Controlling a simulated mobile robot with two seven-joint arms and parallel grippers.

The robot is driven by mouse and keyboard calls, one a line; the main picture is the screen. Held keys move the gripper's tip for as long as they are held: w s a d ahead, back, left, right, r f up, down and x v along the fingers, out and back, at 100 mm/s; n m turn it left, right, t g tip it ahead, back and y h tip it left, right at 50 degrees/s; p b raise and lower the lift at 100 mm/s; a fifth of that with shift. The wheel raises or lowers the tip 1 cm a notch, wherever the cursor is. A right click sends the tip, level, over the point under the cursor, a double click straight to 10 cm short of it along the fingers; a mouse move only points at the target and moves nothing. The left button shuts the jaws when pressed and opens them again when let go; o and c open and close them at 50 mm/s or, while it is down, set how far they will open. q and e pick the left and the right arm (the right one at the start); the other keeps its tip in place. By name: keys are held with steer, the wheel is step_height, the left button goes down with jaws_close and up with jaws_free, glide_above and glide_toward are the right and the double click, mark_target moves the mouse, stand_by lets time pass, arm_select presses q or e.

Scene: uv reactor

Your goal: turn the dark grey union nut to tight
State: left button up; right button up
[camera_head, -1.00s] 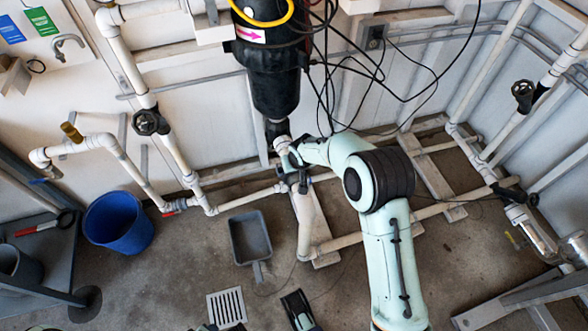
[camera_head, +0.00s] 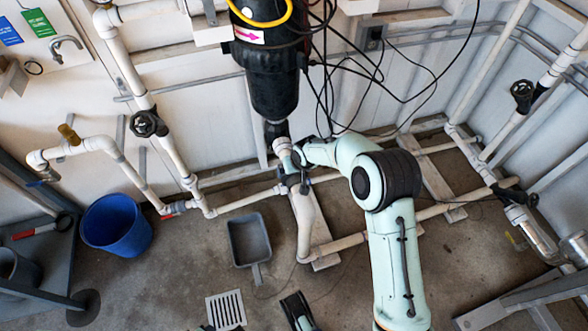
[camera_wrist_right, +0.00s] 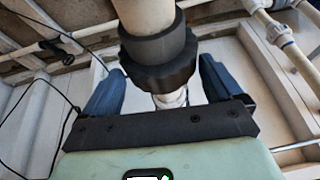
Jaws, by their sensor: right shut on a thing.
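The dark grey union nut (camera_wrist_right: 158,62) is a ribbed ring around a white pipe (camera_wrist_right: 146,14) in the right wrist view. My right gripper (camera_wrist_right: 160,80) has its blue fingers on either side of the nut and is shut on it. In the head view my right arm comes up from the lower right and bends left to the gripper (camera_head: 291,172), at the pipe below the black reactor housing (camera_head: 272,85). The nut is hard to make out there, largely covered by the gripper and arm.
White pipes run along the wall, with a dark valve handwheel (camera_head: 147,124) at left and another (camera_head: 522,92) at right. Black cables hang close beside my right arm. A blue bucket (camera_head: 117,226), a grey dustpan (camera_head: 249,241) and a floor drain (camera_head: 226,309) are on the floor.

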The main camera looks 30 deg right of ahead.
steer(key=shift+s+d+f+y, duration=0.15)
steer(key=shift+d+f+y, duration=0.05)
steer(key=shift+d+y, duration=0.3)
steer(key=shift+s+d+f+m+t+y+b, duration=0.1)
steer(key=shift+d+m+t+y+b, duration=0.15)
steer(key=shift+y, duration=0.35)
steer(key=shift+d+f+m+t+y+b, duration=0.1)
steer(key=shift+m+t+y+b, duration=0.1)
steer(key=shift+y, duration=0.4)
steer(key=y, duration=0.1)
steer(key=d+m+t+y, duration=0.1)
steer(key=y, duration=0.1)
steer(key=shift+s+f+y, duration=0.15)
steer(key=shift+f+y, duration=0.15)
steer(key=shift+f, duration=0.1)
steer(key=shift+d+f+t+y, duration=0.25)
steer(key=shift+t+y, duration=0.1)
steer(key=shift+y, duration=0.55)
arm_select(q)
steer(key=shift+s+a+f+g+b, duration=0.15)
steer(key=shift+s+f, duration=0.35)
steer(key=shift+f, duration=0.15)
steer(key=shift+s+a+f+g+b, duration=0.15)
steer(key=shift+s+f, duration=0.35)
steer(key=shift+f, duration=0.15)
arm_select(e)
steer(key=shift+s+f+m+y, duration=0.15)
steer(key=shift+m+y, duration=0.1)
steer(key=shift+y, duration=0.25)
steer(key=shift+a, duration=0.1)
